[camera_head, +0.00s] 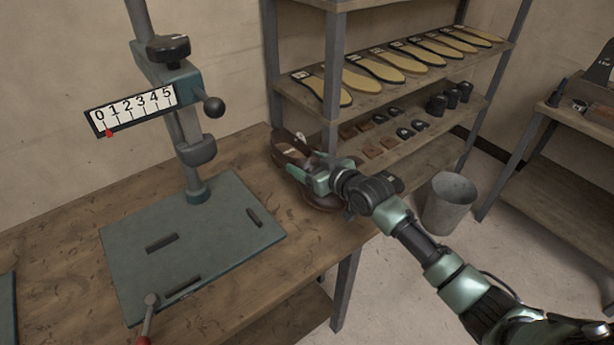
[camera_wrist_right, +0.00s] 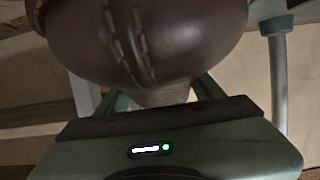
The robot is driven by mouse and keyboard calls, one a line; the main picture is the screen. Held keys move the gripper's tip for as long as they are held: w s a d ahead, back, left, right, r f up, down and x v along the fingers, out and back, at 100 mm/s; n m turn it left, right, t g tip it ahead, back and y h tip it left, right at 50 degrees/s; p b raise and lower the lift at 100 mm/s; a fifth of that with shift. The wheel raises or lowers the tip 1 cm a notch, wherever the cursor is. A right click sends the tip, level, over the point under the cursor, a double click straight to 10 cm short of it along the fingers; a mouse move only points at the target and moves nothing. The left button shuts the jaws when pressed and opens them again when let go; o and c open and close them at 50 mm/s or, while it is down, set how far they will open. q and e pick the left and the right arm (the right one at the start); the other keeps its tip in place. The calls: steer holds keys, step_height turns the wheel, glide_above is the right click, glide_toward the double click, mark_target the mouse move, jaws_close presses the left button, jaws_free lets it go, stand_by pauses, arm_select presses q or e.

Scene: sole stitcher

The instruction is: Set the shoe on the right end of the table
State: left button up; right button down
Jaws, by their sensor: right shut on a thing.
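The brown leather shoe (camera_head: 289,147) is at the right end of the wooden table (camera_head: 63,239), beside the stitcher's base plate. My right gripper (camera_head: 308,176) is shut on the shoe, and the hand covers much of it in the head view. In the right wrist view, the shoe (camera_wrist_right: 150,35) fills the upper middle, with pale stitching on its brown leather. I cannot tell whether the sole touches the tabletop. My left gripper is not in view.
The green stitcher (camera_head: 190,150) stands left of the shoe, with a numbered scale (camera_head: 133,108) and a red-handled lever (camera_head: 147,318). Shelves of soles (camera_head: 376,68) and heel pieces stand behind. A grey bucket (camera_head: 449,203) is on the floor at right.

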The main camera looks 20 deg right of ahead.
mark_target(336, 195)
steer(key=shift+f, duration=2.1)
steer(key=shift+c, duration=1.2)
jaws_free()
steer(key=shift+f, duration=0.1)
steer(key=v, duration=1.2)
steer(key=shift+s, duration=0.1)
